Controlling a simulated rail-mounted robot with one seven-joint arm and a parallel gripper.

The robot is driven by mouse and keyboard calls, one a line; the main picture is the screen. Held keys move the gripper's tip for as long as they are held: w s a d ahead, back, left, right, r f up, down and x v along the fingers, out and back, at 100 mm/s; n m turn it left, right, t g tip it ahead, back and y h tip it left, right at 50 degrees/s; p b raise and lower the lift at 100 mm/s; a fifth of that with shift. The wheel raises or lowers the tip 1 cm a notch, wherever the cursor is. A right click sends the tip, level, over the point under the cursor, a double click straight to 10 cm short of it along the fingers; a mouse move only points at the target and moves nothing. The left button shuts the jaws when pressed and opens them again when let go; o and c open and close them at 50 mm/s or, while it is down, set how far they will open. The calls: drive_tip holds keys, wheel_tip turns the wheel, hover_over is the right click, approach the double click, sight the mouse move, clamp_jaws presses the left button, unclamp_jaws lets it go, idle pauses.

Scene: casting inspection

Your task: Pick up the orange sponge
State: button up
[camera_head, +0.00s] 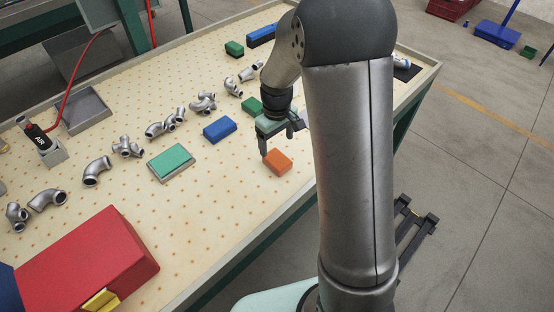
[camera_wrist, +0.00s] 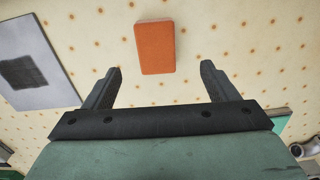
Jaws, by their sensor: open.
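The orange sponge (camera_head: 278,161) lies flat on the perforated tabletop, near the table's front edge. In the wrist view the sponge (camera_wrist: 155,47) is an orange block ahead of my fingertips, roughly centred between them and apart from both. My gripper (camera_head: 278,148) hangs just above and behind the sponge in the head view, partly hidden by my own arm. In the wrist view my gripper (camera_wrist: 162,75) has its two dark fingers spread wide with nothing between them.
A blue block (camera_head: 220,130), a green block (camera_head: 252,105) and a green pad on a tray (camera_head: 171,162) lie nearby. Several metal pipe fittings (camera_head: 97,171) run along the table. A large red box (camera_head: 85,262) stands at the near left. Bare tabletop surrounds the sponge.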

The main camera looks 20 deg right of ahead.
hover_over(277, 158)
drive_tip(key=f, duration=0.2)
drive_tip(key=s+f, duration=0.1)
drive_tip(key=f, duration=0.1)
drive_tip(key=shift+a+f, duration=0.1)
drive_tip(key=shift+f, duration=0.1)
drive_tip(key=shift+w+f+p, duration=0.2)
drive_tip(key=shift+f+p, duration=0.25)
drive_tip(key=shift+f, duration=0.85)
drive_tip(key=shift+w+f+p, duration=0.2)
drive_tip(key=shift+f+p, duration=0.25)
drive_tip(key=shift+f, duration=0.85)
drive_tip(key=c, duration=1.1)
